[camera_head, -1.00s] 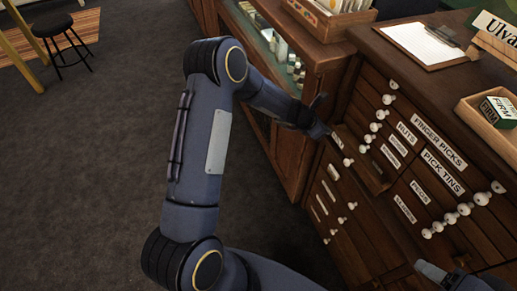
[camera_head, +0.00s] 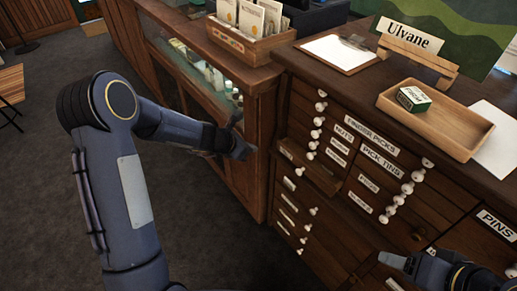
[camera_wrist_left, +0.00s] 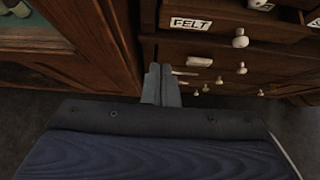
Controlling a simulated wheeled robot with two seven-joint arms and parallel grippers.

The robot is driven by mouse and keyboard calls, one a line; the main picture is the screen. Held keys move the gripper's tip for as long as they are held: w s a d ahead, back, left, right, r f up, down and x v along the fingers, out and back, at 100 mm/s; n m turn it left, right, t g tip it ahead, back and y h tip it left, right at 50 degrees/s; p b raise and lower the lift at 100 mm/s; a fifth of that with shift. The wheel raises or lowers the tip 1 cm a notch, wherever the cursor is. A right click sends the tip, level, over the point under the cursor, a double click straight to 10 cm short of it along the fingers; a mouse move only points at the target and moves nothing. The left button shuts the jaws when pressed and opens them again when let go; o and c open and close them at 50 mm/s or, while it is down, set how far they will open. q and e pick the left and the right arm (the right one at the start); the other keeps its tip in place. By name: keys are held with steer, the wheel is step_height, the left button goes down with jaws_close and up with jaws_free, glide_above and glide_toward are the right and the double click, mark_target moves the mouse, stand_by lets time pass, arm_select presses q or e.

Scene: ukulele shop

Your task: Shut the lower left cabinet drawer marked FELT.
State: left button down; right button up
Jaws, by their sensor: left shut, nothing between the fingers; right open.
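The FELT drawer (camera_wrist_left: 215,30) shows its white label and a pale round knob at the top of the left wrist view. In the head view one left-column drawer (camera_head: 322,178) stands out from the cabinet front; its label is too small to read there, but its place fits the FELT drawer. My left gripper (camera_head: 246,151) is shut and empty, left of that drawer and apart from it in the head view. Its fingers (camera_wrist_left: 161,88) show in the wrist view, below and left of the label. My right gripper (camera_head: 388,259) is open at the lower right, before the cabinet front.
A glass-fronted case (camera_head: 205,75) stands close on the left of the drawer cabinet (camera_head: 290,70). Several knobbed drawers are flush around the open one. A clipboard (camera_head: 338,52) and a wooden tray (camera_head: 430,125) are on top. Dark floor lies free at left.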

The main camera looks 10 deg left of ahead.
arm_select(q)
steer(key=v, duration=0.2)
steer(key=t+h+b, duration=0.5)
steer(key=t+b, duration=0.2)
steer(key=b, duration=0.5)
glide_toward(290, 156)
steer(key=b+x, duration=0.2)
steer(key=x, duration=0.5)
steer(key=shift+a, duration=0.1)
